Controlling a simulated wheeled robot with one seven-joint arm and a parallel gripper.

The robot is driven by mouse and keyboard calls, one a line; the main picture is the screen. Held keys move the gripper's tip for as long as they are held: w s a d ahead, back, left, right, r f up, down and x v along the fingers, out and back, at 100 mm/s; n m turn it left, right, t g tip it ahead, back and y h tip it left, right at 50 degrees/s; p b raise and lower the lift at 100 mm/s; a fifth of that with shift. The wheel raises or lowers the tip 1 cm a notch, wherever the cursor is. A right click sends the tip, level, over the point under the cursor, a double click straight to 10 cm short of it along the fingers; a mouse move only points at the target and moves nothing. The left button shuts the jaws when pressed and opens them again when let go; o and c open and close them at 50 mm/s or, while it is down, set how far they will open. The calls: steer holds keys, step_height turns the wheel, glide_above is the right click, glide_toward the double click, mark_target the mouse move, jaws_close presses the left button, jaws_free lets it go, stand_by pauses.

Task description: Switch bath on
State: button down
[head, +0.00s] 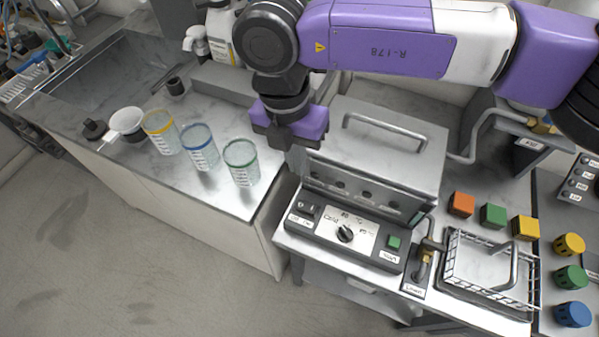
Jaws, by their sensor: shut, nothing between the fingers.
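The bath (385,150) is a metal box with a bar handle on its lid, right of centre in the head view. Its dark front panel (345,236) carries a black rocker switch (308,209) at the left, a round black dial (345,234) in the middle and a green button (394,242) at the right. The switch's position is too small to tell. My gripper (297,162) is shut and empty, pointing down by the bath's left side. In the picture it is above the switch and apart from it.
Three clear cups (241,163) with coloured rims stand on the left counter. A wire basket (490,268), a small tap (428,248) and coloured blocks (493,215) are to the bath's right. Open floor (140,250) lies in front.

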mark_target(312, 208)
steer(key=shift+r, duration=0.35)
steer(key=d+b, duration=0.1)
steer(key=b, duration=0.2)
steer(key=shift+s, duration=0.25)
stand_by(0.4)
steer(key=shift+f, duration=0.1)
steer(key=f, duration=0.4)
steer(key=d+f+p, duration=0.1)
steer(key=f, duration=0.4)
steer(key=d+f, duration=0.1)
steer(key=f, duration=0.3)
steer(key=shift+s+f, duration=0.3)
steer(key=shift+s, duration=0.05)
steer(key=shift+f, duration=0.1)
